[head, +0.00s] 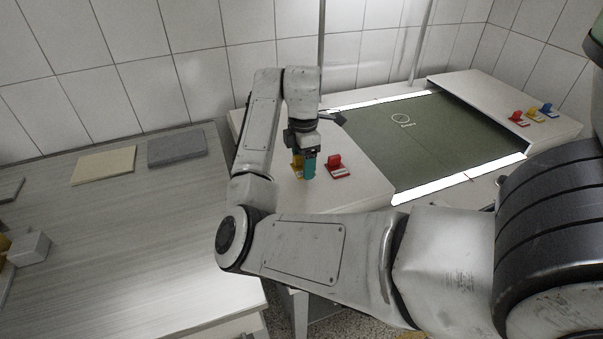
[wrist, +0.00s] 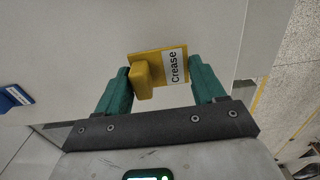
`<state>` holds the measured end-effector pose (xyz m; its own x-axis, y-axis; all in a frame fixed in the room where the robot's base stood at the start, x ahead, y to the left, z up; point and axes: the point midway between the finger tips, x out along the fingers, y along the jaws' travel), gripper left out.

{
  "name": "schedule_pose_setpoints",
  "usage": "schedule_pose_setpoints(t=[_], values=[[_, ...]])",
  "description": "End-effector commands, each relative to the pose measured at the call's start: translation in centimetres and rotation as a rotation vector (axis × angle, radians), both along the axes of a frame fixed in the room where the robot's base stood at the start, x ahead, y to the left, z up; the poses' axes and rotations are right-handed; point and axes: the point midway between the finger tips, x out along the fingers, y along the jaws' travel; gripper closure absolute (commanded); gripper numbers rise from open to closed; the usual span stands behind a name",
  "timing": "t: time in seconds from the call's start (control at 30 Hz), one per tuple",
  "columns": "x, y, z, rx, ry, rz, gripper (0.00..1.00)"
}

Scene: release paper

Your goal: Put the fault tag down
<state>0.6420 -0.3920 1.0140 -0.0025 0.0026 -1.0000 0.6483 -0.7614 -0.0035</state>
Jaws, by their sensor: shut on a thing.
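The yellow fault tag (wrist: 145,78) has a white label reading "Crease" and sits between the two teal fingers of my gripper (wrist: 161,88) in the wrist view. My gripper is shut on it. In the head view my gripper (head: 302,168) points down over the near white side ledge (head: 365,186), with part of the yellow tag (head: 295,166) showing at its left. I cannot tell whether the tag touches the ledge.
A red tag (head: 338,168) stands just right of my gripper. A blue tag (wrist: 14,98) lies left in the wrist view. A dark green panel (head: 420,135) with bright strips lies beyond. The far ledge (head: 480,98) holds red, yellow and blue tags. Bare ledge lies nearer the front.

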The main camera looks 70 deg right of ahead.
Motion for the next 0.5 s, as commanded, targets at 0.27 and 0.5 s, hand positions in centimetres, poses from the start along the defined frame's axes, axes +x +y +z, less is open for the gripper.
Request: schedule_pose_setpoints(t=[0.27,0.5], values=[[0.7,-0.4,-2.4,0.002,-0.001,0.002,0.60],[0.7,-0.5,-3.9,-0.001,-0.002,0.001,0.60]])
